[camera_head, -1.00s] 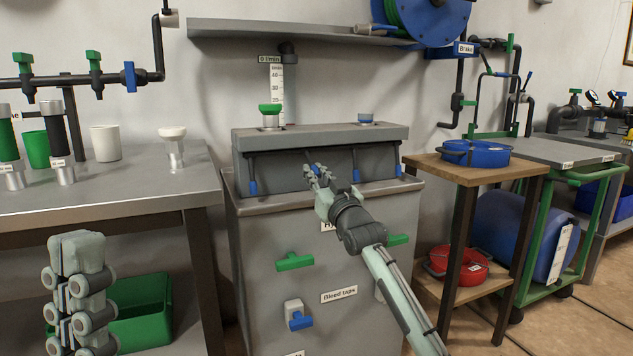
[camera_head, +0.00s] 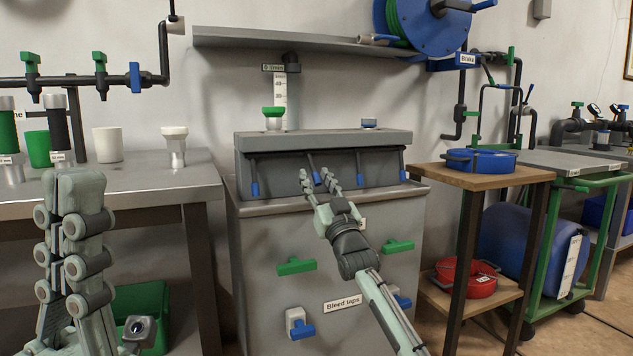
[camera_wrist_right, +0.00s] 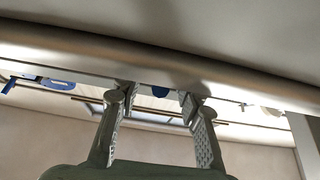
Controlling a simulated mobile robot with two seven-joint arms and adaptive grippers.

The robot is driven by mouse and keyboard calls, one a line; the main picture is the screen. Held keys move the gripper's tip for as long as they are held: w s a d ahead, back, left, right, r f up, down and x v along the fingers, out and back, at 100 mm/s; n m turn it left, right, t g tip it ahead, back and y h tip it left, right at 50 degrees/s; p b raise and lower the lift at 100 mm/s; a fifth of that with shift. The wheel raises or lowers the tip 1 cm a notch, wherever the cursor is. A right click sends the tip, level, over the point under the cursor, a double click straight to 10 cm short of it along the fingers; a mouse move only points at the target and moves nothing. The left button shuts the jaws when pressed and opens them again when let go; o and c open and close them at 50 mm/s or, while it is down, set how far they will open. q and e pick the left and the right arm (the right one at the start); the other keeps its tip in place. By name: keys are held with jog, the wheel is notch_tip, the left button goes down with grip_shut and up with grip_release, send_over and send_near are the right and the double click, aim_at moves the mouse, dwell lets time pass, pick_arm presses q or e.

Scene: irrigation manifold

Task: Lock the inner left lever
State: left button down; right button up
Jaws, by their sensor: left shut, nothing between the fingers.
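Under the grey slab (camera_head: 320,139) of the manifold hangs a row of dark levers with blue tips. The inner left lever (camera_head: 316,177) hangs between the fingers of my right gripper (camera_head: 318,177), which is open. A blue tip also shows between the fingers (camera_wrist_right: 160,91) in the right wrist view; I cannot tell whether a finger touches it. The outer left lever (camera_head: 254,187) hangs nearly straight down. The inner right lever (camera_head: 361,180) and outer right lever (camera_head: 402,174) hang to the right of the gripper. My left gripper (camera_head: 75,185) is shut and empty, low at the left.
The grey cabinet (camera_head: 260,235) below carries green taps (camera_head: 296,266) and blue taps (camera_head: 302,328). A metal bench (camera_head: 120,187) stands left, with a green crate (camera_head: 150,300) underneath. A wooden side table (camera_head: 490,178) stands right. A shelf (camera_head: 300,43) overhangs the manifold.

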jog(key=v, duration=1.2)
